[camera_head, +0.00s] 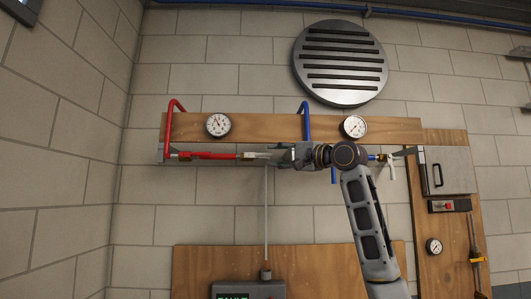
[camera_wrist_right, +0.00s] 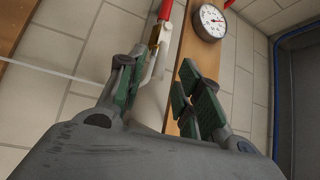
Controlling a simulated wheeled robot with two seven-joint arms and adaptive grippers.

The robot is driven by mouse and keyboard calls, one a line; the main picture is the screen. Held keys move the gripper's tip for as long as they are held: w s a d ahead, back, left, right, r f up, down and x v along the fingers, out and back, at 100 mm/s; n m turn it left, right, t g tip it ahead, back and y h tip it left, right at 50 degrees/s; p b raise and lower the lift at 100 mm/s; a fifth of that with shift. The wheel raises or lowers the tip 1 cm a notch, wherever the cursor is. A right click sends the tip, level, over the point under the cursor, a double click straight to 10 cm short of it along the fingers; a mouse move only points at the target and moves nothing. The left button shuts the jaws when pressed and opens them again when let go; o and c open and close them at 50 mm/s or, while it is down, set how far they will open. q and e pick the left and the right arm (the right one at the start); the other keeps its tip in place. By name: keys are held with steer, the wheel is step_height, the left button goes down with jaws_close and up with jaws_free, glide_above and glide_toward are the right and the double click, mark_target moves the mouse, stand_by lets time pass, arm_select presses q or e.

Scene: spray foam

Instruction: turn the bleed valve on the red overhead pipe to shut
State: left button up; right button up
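The red pipe (camera_head: 171,125) bends down over the upper wooden board at left and runs level to the right. My right gripper (camera_head: 285,155) is at the right end of this pale part. In the right wrist view, the pale part (camera_wrist_right: 150,95) lies between the green-padded fingers, below a brass fitting (camera_wrist_right: 154,37) and red pipe. Contact cannot be told. My left gripper is not in view.
A blue pipe (camera_head: 305,115) drops down beside my right gripper. Two gauges (camera_head: 218,125) (camera_head: 355,127) sit on the upper board (camera_head: 265,127). A thin vertical rod (camera_head: 266,215) hangs below. A metal box (camera_head: 448,170) is at right.

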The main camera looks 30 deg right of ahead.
mark_target(268, 155)
steer(key=shift+p+x, duration=0.95)
steer(key=shift+x, duration=1.9)
jaws_close()
